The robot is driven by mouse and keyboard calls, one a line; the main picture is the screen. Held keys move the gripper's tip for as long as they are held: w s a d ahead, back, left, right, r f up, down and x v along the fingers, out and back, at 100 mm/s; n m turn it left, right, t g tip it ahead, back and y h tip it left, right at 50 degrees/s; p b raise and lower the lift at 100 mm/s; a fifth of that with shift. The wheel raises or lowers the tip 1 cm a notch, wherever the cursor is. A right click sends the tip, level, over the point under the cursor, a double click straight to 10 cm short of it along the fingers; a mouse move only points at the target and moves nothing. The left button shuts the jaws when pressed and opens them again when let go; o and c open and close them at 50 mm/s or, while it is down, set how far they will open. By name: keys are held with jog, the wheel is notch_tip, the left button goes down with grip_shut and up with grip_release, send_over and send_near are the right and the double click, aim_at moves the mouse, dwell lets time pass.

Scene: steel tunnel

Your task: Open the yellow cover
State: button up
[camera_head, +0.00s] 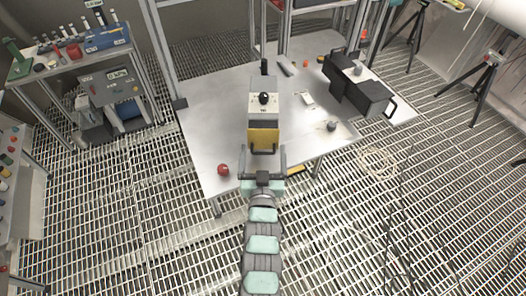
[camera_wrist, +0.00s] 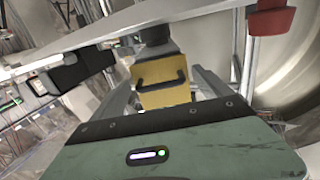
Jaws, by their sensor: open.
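The yellow cover (camera_head: 263,138) is on the near, lower face of a pale box-shaped device (camera_head: 262,105) standing on the metal table. The cover looks closed, with a dark handle low on its front. In the wrist view the yellow cover (camera_wrist: 165,97) is ahead, with its black bar handle (camera_wrist: 161,80) clearly visible. My gripper (camera_head: 264,158) is open, just in front of the cover at the table's near edge. Its fingers are spread to either side of the handle and hold nothing. I cannot tell whether they touch the device.
A red round object (camera_head: 223,170) sits left of my gripper near the table's edge. A black case (camera_head: 358,92) lies at the table's right, with a small grey knob-like item (camera_head: 331,126) nearby. The table (camera_head: 205,125) is clear left of the device.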

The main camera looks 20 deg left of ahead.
jog(key=shift+c, duration=0.6)
grip_shut()
dwell(0.5)
